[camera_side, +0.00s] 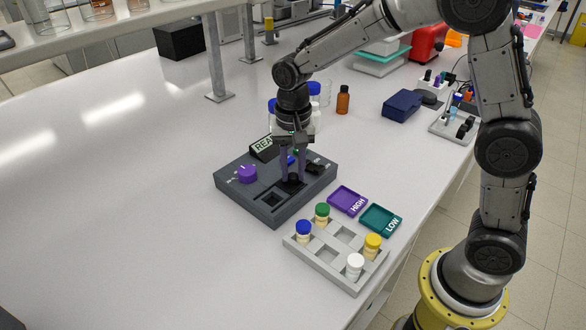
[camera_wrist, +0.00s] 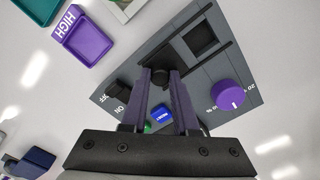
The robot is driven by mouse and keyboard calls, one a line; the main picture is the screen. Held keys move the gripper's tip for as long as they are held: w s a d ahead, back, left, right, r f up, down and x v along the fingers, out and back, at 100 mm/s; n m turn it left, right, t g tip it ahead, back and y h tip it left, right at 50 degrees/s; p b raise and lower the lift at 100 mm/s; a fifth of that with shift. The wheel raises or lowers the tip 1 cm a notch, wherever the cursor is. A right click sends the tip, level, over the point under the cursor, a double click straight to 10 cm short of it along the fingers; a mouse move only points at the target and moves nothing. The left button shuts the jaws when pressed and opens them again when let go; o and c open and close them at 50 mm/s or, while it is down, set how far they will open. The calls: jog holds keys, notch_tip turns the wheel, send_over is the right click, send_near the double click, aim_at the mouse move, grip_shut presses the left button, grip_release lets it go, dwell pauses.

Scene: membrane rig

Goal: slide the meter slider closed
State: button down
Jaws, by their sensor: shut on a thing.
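The meter (camera_side: 245,195) is a dark grey box on the white bench, left of centre in the side view. The slider (camera_side: 292,182) is a small black piece on its top face, beside a square opening (camera_side: 271,200). In the wrist view the slider's round dark knob (camera_wrist: 163,77) sits between my fingertips, and the square opening (camera_wrist: 200,38) is uncovered. My gripper (camera_side: 292,176) points down at the meter and is shut on the slider knob. It also shows in the wrist view (camera_wrist: 160,76). My fingers hide part of the slider.
The meter carries a purple dial (camera_side: 247,173), a blue button (camera_wrist: 160,113), a black switch (camera_side: 314,168) and a display (camera_side: 263,147). A grey rack (camera_side: 322,279) with capped vials stands in front. Purple (camera_side: 347,201) and teal (camera_side: 381,220) trays lie beside it. The bench left is clear.

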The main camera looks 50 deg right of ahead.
aim_at(274, 203)
jog(key=a, duration=0.6)
jog(key=shift+r, duration=0.1)
jog(key=c, duration=0.7)
grip_release()
jog(key=shift+o, duration=0.2)
notch_tip(274, 203, up, 14)
